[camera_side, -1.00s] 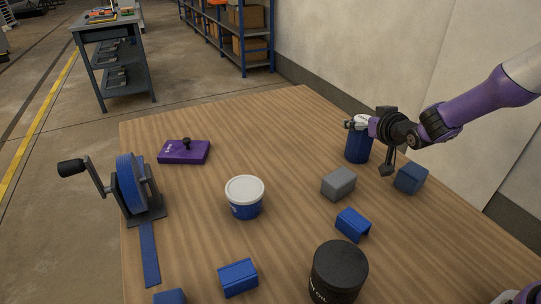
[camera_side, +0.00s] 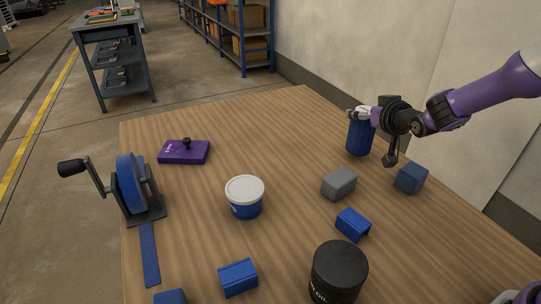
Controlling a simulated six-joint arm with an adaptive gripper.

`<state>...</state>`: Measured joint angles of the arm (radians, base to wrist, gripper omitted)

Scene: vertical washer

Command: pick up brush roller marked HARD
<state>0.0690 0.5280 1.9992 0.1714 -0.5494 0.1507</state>
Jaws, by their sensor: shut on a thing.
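A blue cylinder (camera_side: 360,138), which looks like the brush roller, stands upright at the back right of the wooden table. My gripper (camera_side: 358,114) is at its top end and shut on it. The roller appears slightly raised; whether its lower end is clear of the table is hard to tell. No HARD marking can be read on it from this side. The fingertips are small and partly hidden by the wrist.
A grey block (camera_side: 339,183), a blue block (camera_side: 411,179) and a blue bracket (camera_side: 353,224) lie near the roller. A white-lidded tub (camera_side: 245,196), a black jar (camera_side: 338,272), a purple box (camera_side: 184,151) and a cranked blue wheel (camera_side: 131,184) stand farther off. The back middle is clear.

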